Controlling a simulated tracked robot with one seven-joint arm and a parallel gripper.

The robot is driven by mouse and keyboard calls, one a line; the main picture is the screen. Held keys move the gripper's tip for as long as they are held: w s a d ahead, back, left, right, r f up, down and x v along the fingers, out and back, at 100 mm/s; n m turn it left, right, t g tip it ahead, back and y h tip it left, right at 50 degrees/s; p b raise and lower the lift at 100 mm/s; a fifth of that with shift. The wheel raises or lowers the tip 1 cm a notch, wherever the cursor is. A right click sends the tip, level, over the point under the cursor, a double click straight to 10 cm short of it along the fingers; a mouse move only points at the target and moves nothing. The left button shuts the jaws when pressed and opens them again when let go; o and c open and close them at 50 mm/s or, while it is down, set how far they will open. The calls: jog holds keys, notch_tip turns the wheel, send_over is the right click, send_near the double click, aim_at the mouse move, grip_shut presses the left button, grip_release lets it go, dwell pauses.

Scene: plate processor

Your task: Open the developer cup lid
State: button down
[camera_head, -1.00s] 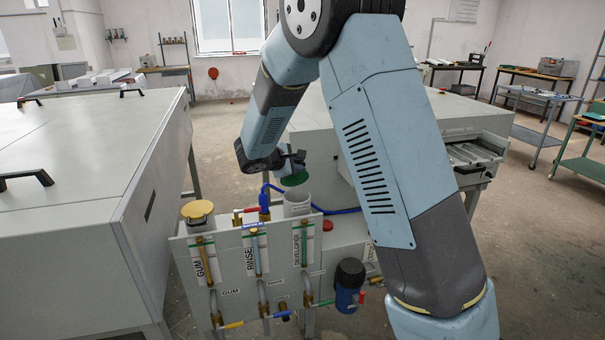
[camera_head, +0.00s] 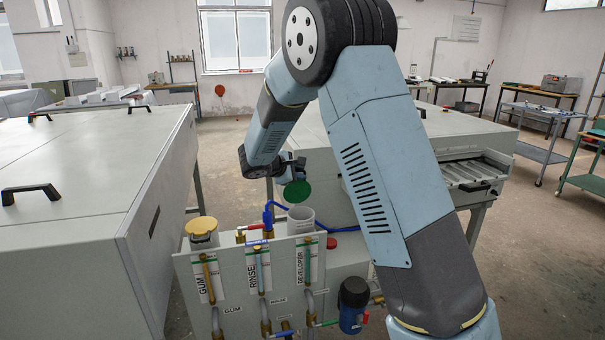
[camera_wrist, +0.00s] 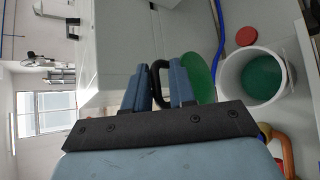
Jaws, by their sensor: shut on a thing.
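The developer cup (camera_head: 301,216) is a white round cup at the right end of the front panel, above the DEVELOPER label. Its mouth is uncovered, and green shows inside it in the wrist view (camera_wrist: 261,77). The green round lid (camera_head: 297,191) is raised above the cup's rim, apart from it and tilted steeply on edge. My gripper (camera_head: 291,168) is just above the lid. In the wrist view, its two fingers (camera_wrist: 158,84) are closed around the lid's black handle (camera_wrist: 158,72); the lid (camera_wrist: 202,75) stands beside the cup's mouth.
A yellow-lidded gum cup (camera_head: 201,229) stands at the panel's left end. A blue hose (camera_head: 268,215) runs close to the developer cup. A red cap (camera_wrist: 245,37) lies near the cup. Large grey machine housings flank the panel on the left and behind.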

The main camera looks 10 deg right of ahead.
jog(key=shift+a+f, duration=0.15)
jog(key=shift+f, duration=0.05)
jog(key=c, duration=1.3)
grip_release()
jog(key=shift+f, duration=0.1)
jog(key=v, duration=1.3)
jog(key=shift+s+a+r, duration=0.15)
jog(key=shift+s+r, duration=0.05)
jog(key=shift+r, duration=0.2)
jog(key=s+d+r+m+g+y, duration=0.2)
jog(key=s+d+r+m, duration=0.15)
jog(key=s+d, duration=0.45)
jog(key=s+d+r+m+g+y, duration=0.1)
jog(key=s+d+r+m+g, duration=0.2)
jog(key=s+d, duration=0.55)
jog(key=s+d+m+y, duration=0.1)
jog(key=s+m+y, duration=0.1)
jog(key=s, duration=0.4)
jog(key=s+d+m+t+y, duration=0.1)
jog(key=s+m+y, duration=0.1)
jog(key=s, duration=0.5)
jog(key=s+d+m+t+y, duration=0.1)
jog(key=s+d+m+y, duration=0.1)
jog(key=s+m, duration=0.2)
jog(key=shift+s+r+m, duration=0.2)
jog(key=shift+s, duration=0.7)
jog(key=shift+s+r+m, duration=0.15)
jog(key=shift+s, duration=0.7)
